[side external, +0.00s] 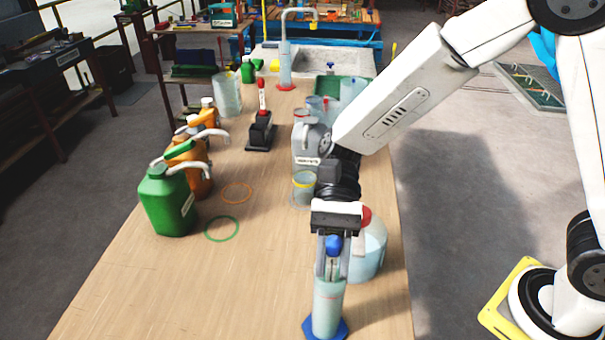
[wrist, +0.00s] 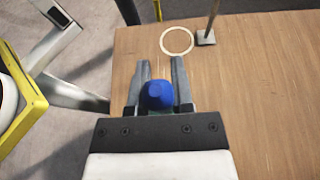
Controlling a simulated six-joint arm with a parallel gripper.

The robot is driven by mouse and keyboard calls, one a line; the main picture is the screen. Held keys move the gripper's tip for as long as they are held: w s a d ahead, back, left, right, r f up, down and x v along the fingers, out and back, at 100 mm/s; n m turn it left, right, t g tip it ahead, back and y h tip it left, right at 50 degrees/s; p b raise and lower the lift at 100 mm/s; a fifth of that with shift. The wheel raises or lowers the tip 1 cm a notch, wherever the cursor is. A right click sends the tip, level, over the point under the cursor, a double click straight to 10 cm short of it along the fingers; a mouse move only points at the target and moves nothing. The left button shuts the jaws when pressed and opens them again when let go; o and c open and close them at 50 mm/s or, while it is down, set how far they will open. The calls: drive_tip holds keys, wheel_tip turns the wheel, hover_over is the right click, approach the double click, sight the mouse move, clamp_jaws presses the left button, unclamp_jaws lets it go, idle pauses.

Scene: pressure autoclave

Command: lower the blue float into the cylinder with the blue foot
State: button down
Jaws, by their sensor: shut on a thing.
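The blue float (side external: 333,243) is held upright between the two fingers of my gripper (side external: 332,270). My gripper is shut on it and points down. The clear cylinder (side external: 327,305) stands upright on its blue foot (side external: 325,330) near the table's front edge, directly below the fingers in the side view. The fingertips are at about the height of its rim. I cannot tell whether the float's lower end is inside the rim. In the wrist view the float's blue top (wrist: 158,95) shows between the fingers (wrist: 160,70), and the cylinder is hidden.
A clear rounded vessel (side external: 369,250) stands close behind and right of the cylinder. A grey jug (side external: 306,145) and a yellow-banded beaker (side external: 304,188) are farther back. A green canister (side external: 167,200) and orange ones stand left. The table's front left (side external: 170,290) is clear.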

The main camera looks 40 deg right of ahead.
idle(0.3)
drive_tip(key=shift+c, duration=2.1)
unclamp_jaws()
drive_tip(key=v, duration=0.7)
drive_tip(key=shift+w+d, duration=0.3)
drive_tip(key=d+f+n+t+h, duration=0.4)
drive_tip(key=d+t, duration=0.2)
drive_tip(key=d, duration=0.3)
drive_tip(key=s+d+f+n+t+h, duration=0.1)
drive_tip(key=d+f+n+t+h, duration=0.4)
drive_tip(key=d, duration=0.4)
drive_tip(key=shift+s+d+f+t, duration=0.25)
drive_tip(key=shift+d+f+t, duration=0.1)
drive_tip(key=shift+t, duration=0.15)
